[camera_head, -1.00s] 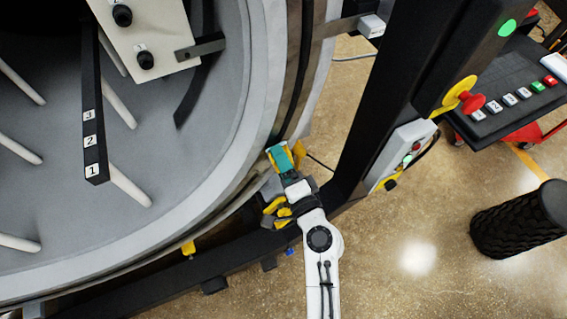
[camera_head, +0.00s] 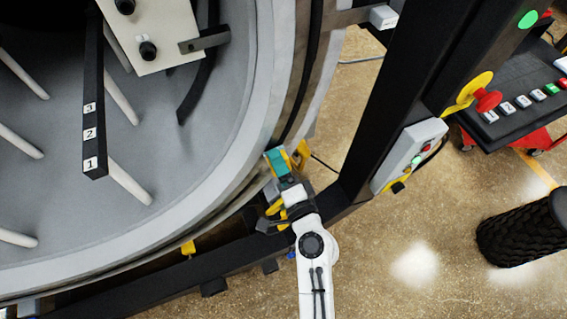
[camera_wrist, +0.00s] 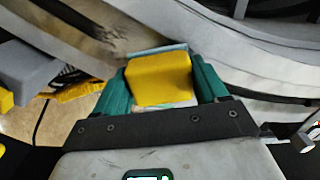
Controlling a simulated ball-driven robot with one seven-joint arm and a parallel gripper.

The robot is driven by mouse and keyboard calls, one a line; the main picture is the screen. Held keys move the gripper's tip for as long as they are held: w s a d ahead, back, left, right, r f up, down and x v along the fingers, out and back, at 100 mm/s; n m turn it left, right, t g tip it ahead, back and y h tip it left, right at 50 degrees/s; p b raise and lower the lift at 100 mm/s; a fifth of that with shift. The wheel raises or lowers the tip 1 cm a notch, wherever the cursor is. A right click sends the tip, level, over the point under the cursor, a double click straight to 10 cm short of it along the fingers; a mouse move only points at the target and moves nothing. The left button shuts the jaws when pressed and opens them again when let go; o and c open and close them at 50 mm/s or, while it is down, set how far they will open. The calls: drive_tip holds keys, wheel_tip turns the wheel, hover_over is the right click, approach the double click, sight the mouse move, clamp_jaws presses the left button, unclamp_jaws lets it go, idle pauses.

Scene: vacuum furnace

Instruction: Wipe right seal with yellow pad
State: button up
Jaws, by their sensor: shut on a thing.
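My gripper (camera_head: 277,164) is at the lower right edge of the round furnace rim. In the wrist view its teal fingers (camera_wrist: 204,80) are shut on the yellow pad (camera_wrist: 160,78), one on each side. In the head view the pad is mostly hidden by the gripper. The seal (camera_head: 311,70) shows as a dark curved band along the right of the furnace opening. The pad lies close to the furnace ring's pale curved edge (camera_wrist: 235,52) in the wrist view; I cannot tell whether it touches.
A black upright frame post (camera_head: 395,100) with a grey control box (camera_head: 409,154) stands right of my arm. A panel with buttons (camera_head: 525,95) is at the upper right, and a black ribbed cylinder (camera_head: 515,232) is on the floor. Open floor (camera_head: 420,215) lies between.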

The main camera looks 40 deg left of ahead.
sight(287, 162)
drive_tip(key=shift+s+a+f+b, duration=0.3)
drive_tip(key=shift+s+f+b, duration=0.35)
drive_tip(key=shift+f+b, duration=0.5)
drive_tip(key=shift+s+a+f+b, duration=0.25)
drive_tip(key=shift+s+f+b, duration=0.35)
drive_tip(key=shift+f+b, duration=0.5)
drive_tip(key=shift+s+a+f+b, duration=0.3)
drive_tip(key=shift+s+f+b, duration=0.45)
drive_tip(key=shift+f, duration=0.6)
drive_tip(key=shift+w+a, duration=0.1)
drive_tip(key=shift+w, duration=0.05)
drive_tip(key=shift+r, duration=0.1)
drive_tip(key=shift+w+r, duration=0.2)
drive_tip(key=shift+r, duration=0.2)
drive_tip(key=shift+w+d+r+p, duration=0.4)
drive_tip(key=shift+w+r+p, duration=0.5)
drive_tip(key=shift+r, duration=0.65)
drive_tip(key=shift+w+d+r+p, duration=0.35)
drive_tip(key=shift+w+r+p, duration=0.4)
drive_tip(key=shift+r+p, duration=0.55)
drive_tip(key=shift+w+d+r+p, duration=0.4)
drive_tip(key=shift+w+r+p, duration=0.4)
drive_tip(key=shift+r, duration=0.95)
drive_tip(key=shift+f, duration=0.1)
drive_tip(key=shift+s+d+f, duration=0.1)
drive_tip(key=shift+s+d, duration=0.1)
drive_tip(key=shift+d, duration=0.25)
drive_tip(key=shift+b+v, duration=0.3)
drive_tip(key=shift+v, duration=2.25)
